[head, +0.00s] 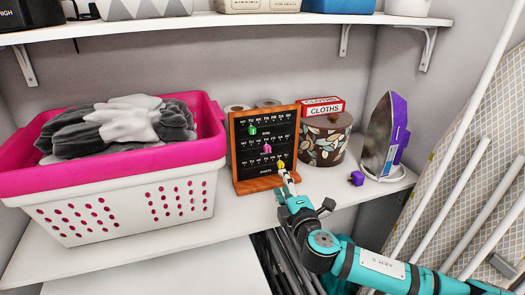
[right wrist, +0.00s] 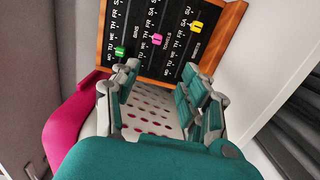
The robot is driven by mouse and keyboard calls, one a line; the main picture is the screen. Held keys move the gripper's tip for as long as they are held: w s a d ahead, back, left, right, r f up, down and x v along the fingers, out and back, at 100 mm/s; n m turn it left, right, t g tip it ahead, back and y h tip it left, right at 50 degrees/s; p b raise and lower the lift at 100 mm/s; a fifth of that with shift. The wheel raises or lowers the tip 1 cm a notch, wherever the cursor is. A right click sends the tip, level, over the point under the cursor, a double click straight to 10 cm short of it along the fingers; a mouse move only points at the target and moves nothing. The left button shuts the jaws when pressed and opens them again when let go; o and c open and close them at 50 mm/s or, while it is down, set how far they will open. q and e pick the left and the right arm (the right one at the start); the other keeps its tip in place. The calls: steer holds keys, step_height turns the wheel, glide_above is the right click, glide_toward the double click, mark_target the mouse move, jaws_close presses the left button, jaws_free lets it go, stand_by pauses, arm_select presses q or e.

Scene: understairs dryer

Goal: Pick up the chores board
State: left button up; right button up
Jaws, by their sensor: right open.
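The chores board (head: 246,166) stands upright on the shelf in the head view. It has a black face with white day letters, a wooden frame and green, pink and yellow markers. My right gripper (head: 288,181) is at its lower right corner, in front of the frame and overlapping it in the picture. In the right wrist view the board (right wrist: 147,40) is beyond the fingertips, turned on its side. The right gripper (right wrist: 166,84) is open there, with nothing between its fingers. I cannot tell whether a finger touches the board. My left gripper is not in view.
A pink and white laundry basket (head: 130,205) with grey cloths stands close left of the board. A patterned canister (head: 325,140), a cloths box (head: 321,106) and paper rolls are behind and right. A purple iron (head: 382,135) stands farther right. An upper shelf (head: 200,24) overhangs.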

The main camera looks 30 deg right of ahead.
steer(key=p, duration=0.2)
glide_toward(266, 151)
steer(key=shift+r+p+x, duration=0.2)
steer(key=shift+p+x, duration=0.6)
steer(key=shift+x, duration=1.85)
steer(key=p+x, duration=0.1)
steer(key=x, duration=0.2)
steer(key=shift+w+d+f, duration=0.1)
steer(key=shift+w+f, duration=0.05)
steer(key=shift+w, duration=0.1)
steer(key=shift+w+d, duration=0.1)
steer(key=shift+w, duration=0.15)
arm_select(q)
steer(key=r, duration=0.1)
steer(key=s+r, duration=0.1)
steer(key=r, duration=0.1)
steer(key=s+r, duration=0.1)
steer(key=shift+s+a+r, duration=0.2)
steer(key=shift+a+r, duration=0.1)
arm_select(e)
steer(key=shift+s, duration=0.1)
jaws_close()
